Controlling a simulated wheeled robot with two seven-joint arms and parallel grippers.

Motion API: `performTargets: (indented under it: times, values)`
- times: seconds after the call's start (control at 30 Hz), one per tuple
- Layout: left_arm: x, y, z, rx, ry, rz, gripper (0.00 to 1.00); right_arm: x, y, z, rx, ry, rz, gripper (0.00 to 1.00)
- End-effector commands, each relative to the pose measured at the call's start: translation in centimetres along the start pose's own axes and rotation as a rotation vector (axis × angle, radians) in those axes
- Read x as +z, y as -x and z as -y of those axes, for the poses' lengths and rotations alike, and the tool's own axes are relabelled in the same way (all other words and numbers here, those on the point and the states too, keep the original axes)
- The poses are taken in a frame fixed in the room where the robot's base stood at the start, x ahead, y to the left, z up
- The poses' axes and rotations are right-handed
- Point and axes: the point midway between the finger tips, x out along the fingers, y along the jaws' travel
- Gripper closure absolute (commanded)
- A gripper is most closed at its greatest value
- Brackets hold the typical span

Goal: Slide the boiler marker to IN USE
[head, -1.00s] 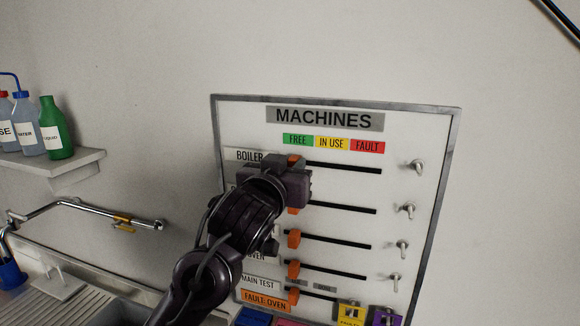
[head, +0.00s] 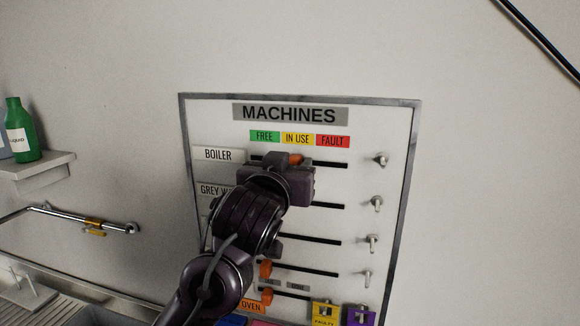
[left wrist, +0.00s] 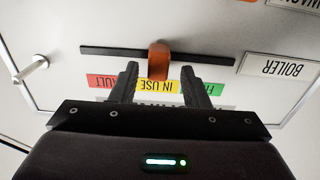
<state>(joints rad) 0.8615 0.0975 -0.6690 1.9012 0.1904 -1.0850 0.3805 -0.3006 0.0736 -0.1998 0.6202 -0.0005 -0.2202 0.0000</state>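The boiler marker (head: 296,159) is a small orange slider on the top slot, in the BOILER row. In the head view it stands below the yellow IN USE label (head: 297,139). In the left wrist view, which is upside down, the marker (left wrist: 159,60) lines up with the IN USE label (left wrist: 158,86). My left gripper (head: 288,167) is at the top slot and partly hides it. In the wrist view its fingers (left wrist: 159,72) are apart, one on each side of the marker, with a gap showing on both sides. My right gripper is not in view.
The MACHINES board (head: 398,130) has several lower slots with orange markers, partly hidden by my arm.

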Motion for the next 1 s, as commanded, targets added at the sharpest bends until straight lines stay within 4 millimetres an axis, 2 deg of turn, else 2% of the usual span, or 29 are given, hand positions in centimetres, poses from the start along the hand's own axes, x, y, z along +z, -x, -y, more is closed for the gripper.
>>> performTargets:
  times: [0.1, 0.33, 0.7, 0.83, 1.0]
  values:
    - [0.0, 0.0, 0.0, 0.0, 0.0, 0.0, 0.58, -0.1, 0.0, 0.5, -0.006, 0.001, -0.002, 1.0]
    - [0.2, 0.6, 0.0, 0.001, 0.0, 0.0, 0.58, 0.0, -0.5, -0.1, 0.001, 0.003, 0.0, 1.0]
    - [0.2, 6.5, -0.2, 0.001, -0.002, -0.003, 0.58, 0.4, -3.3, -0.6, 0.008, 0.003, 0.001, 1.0]
    - [0.1, 7.6, -0.2, 0.001, -0.002, -0.001, 0.58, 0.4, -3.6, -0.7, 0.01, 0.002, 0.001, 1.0]
    - [0.0, 7.9, -0.2, 0.0, -0.002, 0.001, 0.58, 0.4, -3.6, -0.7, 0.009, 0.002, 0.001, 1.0]
